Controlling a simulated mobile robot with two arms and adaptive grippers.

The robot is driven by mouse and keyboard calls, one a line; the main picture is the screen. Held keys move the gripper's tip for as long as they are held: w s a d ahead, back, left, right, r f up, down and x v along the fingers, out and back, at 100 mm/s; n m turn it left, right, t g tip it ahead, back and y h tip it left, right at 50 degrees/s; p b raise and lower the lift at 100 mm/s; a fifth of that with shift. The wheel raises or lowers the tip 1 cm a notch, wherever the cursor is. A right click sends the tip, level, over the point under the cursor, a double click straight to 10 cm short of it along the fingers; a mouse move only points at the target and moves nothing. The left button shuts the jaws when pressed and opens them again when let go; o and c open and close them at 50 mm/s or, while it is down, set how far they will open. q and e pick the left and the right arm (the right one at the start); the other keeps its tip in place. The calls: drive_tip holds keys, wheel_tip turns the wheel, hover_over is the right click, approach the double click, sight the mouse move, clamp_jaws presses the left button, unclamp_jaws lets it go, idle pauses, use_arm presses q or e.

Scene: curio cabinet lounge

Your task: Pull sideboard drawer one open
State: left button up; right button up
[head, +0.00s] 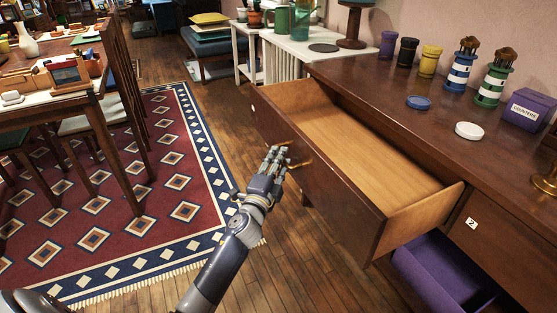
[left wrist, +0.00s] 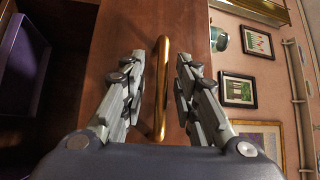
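The wooden sideboard (head: 420,125) runs along the right wall. Its upper left drawer (head: 355,150) stands pulled well out, with an empty, light wooden inside. A small white label, too small to read, is on the left end of its front. A brass bar handle (head: 301,163) is on that front; it also shows in the left wrist view (left wrist: 161,90). My left gripper (head: 276,156) is at the handle. In the left wrist view its fingers (left wrist: 158,65) are apart, one on each side of the bar, with gaps showing. My right gripper is not in view.
A drawer front marked 2 (head: 485,232) is to the right, above an open purple-lined compartment (head: 440,272). Jars, lids and a purple box (head: 527,109) stand on the sideboard top. Chairs and a table are at left; the wooden floor beside the patterned rug (head: 110,215) is clear.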

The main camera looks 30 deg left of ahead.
use_arm(q)
drive_tip(key=shift+r, duration=0.1)
drive_tip(key=s+d+f, duration=0.1)
drive_tip(key=s, duration=1)
drive_tip(key=shift+s+d+f, duration=0.25)
drive_tip(key=shift+s+f, duration=0.1)
drive_tip(key=shift+s, duration=0.05)
